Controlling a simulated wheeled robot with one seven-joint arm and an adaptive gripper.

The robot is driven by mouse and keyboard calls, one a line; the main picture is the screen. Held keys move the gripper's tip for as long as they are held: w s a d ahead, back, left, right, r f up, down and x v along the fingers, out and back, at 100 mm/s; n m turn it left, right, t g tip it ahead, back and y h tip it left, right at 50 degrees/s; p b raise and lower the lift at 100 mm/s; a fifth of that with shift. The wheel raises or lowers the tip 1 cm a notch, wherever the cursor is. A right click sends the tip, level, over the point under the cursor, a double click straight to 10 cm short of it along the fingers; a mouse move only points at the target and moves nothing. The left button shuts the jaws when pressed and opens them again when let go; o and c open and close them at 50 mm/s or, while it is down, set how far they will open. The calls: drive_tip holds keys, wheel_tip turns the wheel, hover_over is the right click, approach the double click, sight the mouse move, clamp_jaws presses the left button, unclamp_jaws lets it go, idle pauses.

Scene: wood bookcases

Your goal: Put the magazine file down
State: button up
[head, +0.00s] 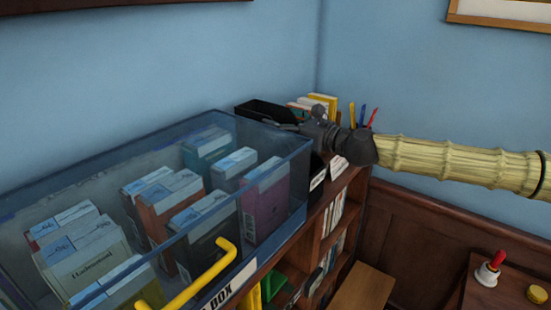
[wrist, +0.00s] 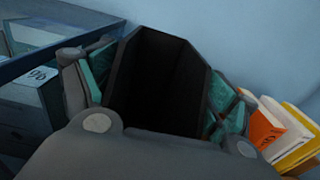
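The magazine file (head: 264,111) is black and open at the top. It is in the back corner of the bookcase top in the head view, partly hidden by my gripper (head: 303,125). In the wrist view the magazine file (wrist: 158,75) stands between the two fingers of my gripper (wrist: 158,95), with teal pads against both its sides. The gripper is shut on it. Its base is hidden, so I cannot tell whether it touches the surface.
A clear bin (head: 300,150) with several boxes and a yellow handle (head: 205,280) fills the near bookcase top. A dark labelled box (head: 317,182) stands beside it. Books (head: 322,102) and pens (head: 363,116) are behind my gripper. Blue walls (head: 200,60) close the corner.

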drive_tip(key=c, duration=1.5)
drive_tip(key=shift+r, duration=0.1)
